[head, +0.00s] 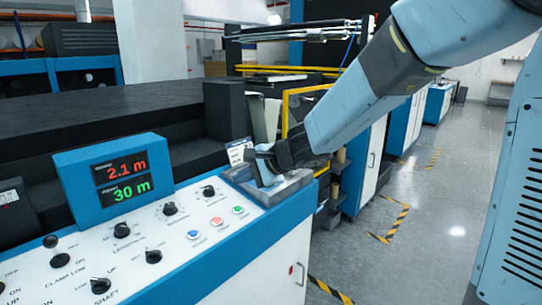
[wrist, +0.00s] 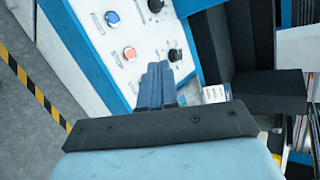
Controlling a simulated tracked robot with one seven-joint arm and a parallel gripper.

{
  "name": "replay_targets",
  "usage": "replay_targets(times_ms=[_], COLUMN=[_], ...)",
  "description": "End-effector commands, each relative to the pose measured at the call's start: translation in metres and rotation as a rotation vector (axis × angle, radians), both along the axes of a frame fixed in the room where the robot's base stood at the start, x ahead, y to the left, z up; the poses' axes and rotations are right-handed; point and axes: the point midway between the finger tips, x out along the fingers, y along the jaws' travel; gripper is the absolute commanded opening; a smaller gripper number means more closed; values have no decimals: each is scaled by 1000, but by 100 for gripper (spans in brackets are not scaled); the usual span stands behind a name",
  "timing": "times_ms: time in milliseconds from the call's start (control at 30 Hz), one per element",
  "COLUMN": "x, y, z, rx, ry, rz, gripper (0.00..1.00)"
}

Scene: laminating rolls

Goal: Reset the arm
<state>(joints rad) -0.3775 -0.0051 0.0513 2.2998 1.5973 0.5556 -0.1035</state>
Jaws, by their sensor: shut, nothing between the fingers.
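My gripper (head: 268,170) is at the right end of the control console (head: 285,222) in the head view, at the end of my blue and grey arm. In the wrist view my gripper (wrist: 157,72) shows its two fingers together, with nothing between them. They are over or close to the console's white panel, near its knobs and buttons. I cannot tell whether the fingers touch the panel.
A display (head: 118,176) reading 2.1 m and 30 m stands on the console. Knobs and coloured buttons (head: 216,221) cover the panel. A dark machine with a yellow frame (head: 290,105) stands behind. Open grey floor (head: 440,210) with striped tape lies to the right.

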Motion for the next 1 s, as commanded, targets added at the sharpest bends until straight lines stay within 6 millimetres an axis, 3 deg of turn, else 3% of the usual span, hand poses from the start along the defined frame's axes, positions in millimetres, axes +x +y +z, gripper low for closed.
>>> replay_targets(times_ms=[100, 333, 700, 1000], x=[-20, -64, -138, -191], y=[-32, -92, -205, -293], z=[21, 43, 51, 51], rx=[-76, -274, -695, -1051], ry=[-95, -245, -384, -390], rz=[82, 234, 404, 465], gripper=[0, 0, 0, 0])
